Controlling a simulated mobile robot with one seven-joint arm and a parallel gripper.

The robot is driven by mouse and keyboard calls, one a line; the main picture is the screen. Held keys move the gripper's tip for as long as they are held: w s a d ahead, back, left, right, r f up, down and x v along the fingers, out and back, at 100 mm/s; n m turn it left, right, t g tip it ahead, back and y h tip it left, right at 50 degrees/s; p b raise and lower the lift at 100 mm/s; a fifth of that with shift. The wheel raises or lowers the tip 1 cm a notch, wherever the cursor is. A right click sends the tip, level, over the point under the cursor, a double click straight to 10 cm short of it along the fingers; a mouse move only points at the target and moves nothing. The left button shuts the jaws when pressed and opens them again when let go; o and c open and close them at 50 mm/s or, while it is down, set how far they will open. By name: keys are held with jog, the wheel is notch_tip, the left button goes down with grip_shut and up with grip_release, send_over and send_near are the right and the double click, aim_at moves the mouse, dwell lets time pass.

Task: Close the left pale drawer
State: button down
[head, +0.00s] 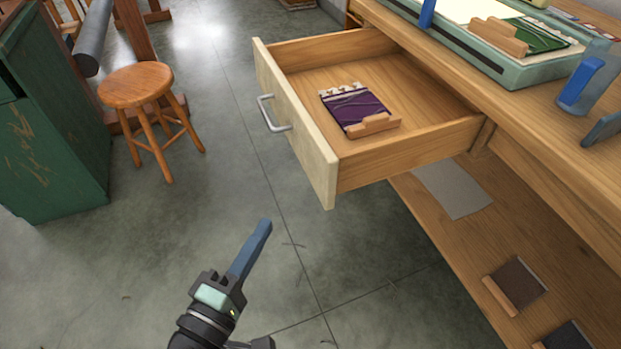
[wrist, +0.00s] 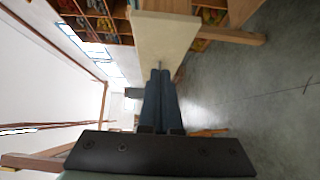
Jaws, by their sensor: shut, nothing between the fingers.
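The pale drawer (head: 295,122) is pulled far out of the wooden bench in the head view. Its pale front carries a metal handle (head: 272,115). Inside lies a purple card of wool (head: 355,106) with a wooden strip. My gripper (head: 264,226) is shut and empty, in front of the drawer and below its front in the picture, apart from it. In the wrist view the shut fingers (wrist: 160,80) point toward the pale drawer front (wrist: 165,40); whether they touch it cannot be told there.
The bench top (head: 440,60) bears a green tray (head: 470,50) and blue upright pieces. A lower shelf (head: 450,235) holds dark cards. A round wooden stool (head: 136,85) and a green cabinet (head: 55,130) stand at left. The grey floor between is open.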

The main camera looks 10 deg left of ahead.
send_near(318, 171)
jog(key=w+a, duration=0.2)
jog(key=w, duration=0.2)
jog(key=shift+w+d+f+b, duration=0.2)
jog(key=shift+w+d+b, duration=0.4)
jog(key=shift+d, duration=0.4)
jog(key=shift+w+d, duration=0.35)
jog(key=shift+d, duration=0.1)
